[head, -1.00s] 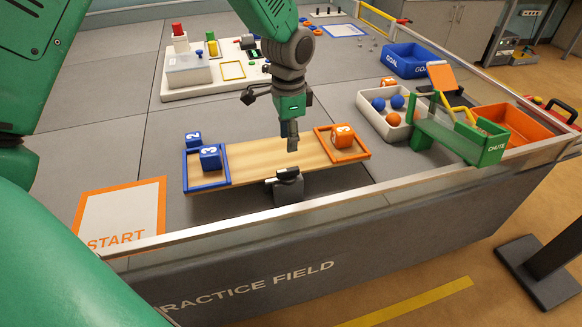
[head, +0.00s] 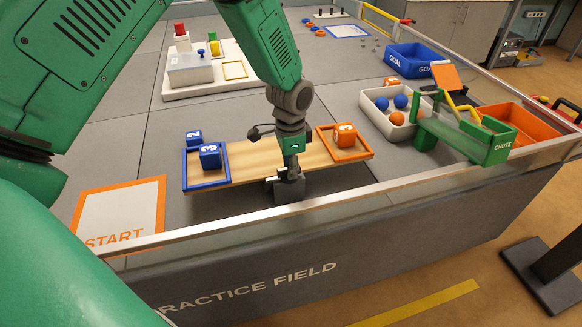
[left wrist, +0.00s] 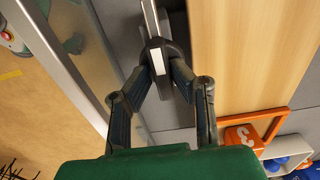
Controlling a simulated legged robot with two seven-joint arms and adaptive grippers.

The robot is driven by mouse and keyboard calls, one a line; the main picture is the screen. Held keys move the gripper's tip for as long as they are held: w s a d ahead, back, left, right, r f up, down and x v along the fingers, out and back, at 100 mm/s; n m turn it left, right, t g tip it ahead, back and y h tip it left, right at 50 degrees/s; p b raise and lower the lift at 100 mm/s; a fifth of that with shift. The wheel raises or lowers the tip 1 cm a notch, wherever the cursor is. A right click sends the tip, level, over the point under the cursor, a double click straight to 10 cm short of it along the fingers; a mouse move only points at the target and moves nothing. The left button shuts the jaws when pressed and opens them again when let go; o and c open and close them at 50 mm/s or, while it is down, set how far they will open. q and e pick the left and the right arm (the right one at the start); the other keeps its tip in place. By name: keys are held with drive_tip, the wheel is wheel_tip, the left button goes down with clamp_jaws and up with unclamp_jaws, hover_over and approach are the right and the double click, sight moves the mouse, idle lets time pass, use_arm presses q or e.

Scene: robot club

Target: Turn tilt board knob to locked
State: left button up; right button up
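The tilt board is a wooden plank (head: 253,159) with a blue frame (head: 208,185) at its left end and an orange frame (head: 365,154) at its right end. It looks near level. Its dark knob (left wrist: 157,58), with a white mark, is on the board's front side, above a grey base (head: 289,193). My left gripper (head: 291,177) is down at the knob and covers most of it in the head view. In the left wrist view its fingertips (left wrist: 160,76) are on both sides of the knob. I cannot tell whether they press on it. My right gripper is not in view.
Blue cube (head: 210,156) and orange cube (head: 345,134) sit at the board's ends. A metal rail (head: 240,215) runs close in front of the knob. A white ball tray (head: 384,121) and green chute (head: 465,140) stand right.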

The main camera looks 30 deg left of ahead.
use_arm(q)
drive_tip(key=shift+a, duration=0.1)
clamp_jaws()
drive_tip(key=shift+a, duration=0.15)
